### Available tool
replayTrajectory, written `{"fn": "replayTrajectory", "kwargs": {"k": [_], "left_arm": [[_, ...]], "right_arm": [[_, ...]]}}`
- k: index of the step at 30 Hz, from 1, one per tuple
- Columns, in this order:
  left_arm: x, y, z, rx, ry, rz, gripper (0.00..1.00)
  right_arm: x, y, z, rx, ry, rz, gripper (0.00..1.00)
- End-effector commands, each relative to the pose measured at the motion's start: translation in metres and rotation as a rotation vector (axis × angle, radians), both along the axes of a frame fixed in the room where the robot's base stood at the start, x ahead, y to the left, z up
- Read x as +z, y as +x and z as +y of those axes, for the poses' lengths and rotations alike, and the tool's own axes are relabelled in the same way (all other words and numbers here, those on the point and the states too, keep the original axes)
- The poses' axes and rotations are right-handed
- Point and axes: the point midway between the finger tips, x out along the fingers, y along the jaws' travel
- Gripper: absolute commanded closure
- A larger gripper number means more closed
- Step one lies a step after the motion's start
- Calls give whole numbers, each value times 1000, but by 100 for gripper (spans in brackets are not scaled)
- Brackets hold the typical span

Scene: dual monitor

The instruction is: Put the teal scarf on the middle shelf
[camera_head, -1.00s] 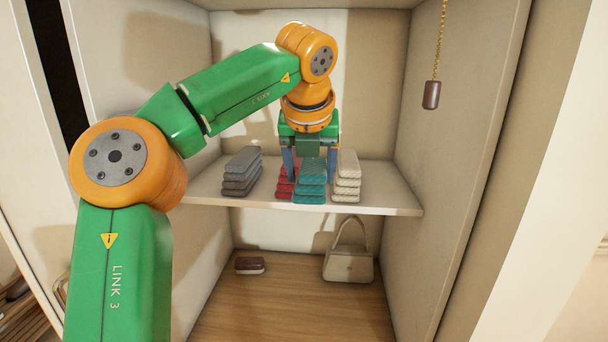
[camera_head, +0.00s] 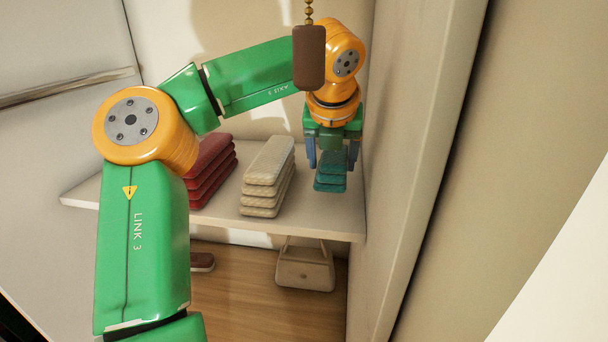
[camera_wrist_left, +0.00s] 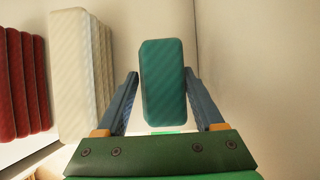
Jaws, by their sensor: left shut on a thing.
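The teal scarf (camera_head: 330,172) is a folded, stacked bundle at the right end of the shelf (camera_head: 325,215), right of the cream stack and close to the right wall. My left gripper (camera_head: 333,163) points down over it and is shut on it, one finger on each side. In the left wrist view the teal scarf (camera_wrist_left: 163,82) lies between the two blue fingers of the left gripper (camera_wrist_left: 162,76). I cannot tell whether its underside touches the shelf. My right gripper is not in view.
A cream stack (camera_head: 267,177) stands just left of the teal scarf, with a red stack (camera_head: 212,170) further left. A cream handbag (camera_head: 305,270) sits on the wooden floor below. A brown pull (camera_head: 309,57) hangs on a chain in front of my arm. The right wall (camera_head: 385,190) is close.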

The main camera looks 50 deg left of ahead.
Motion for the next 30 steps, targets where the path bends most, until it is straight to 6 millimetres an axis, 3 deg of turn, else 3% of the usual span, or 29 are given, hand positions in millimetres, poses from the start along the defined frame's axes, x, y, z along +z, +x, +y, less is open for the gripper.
{"fn": "replayTrajectory", "kwargs": {"k": [7,13,14,17,26,30], "left_arm": [[-44,-1,1,0,-1,3,87],[-49,0,0,2,0,0,87],[-50,-1,1,2,0,0,28],[-50,-1,0,2,-1,1,1],[-48,-1,0,2,1,-1,1],[-28,-10,-9,2,3,-8,1]], "right_arm": [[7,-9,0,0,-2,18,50],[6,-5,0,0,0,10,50],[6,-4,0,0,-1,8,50],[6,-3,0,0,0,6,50],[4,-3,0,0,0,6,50],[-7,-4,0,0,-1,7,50]]}}
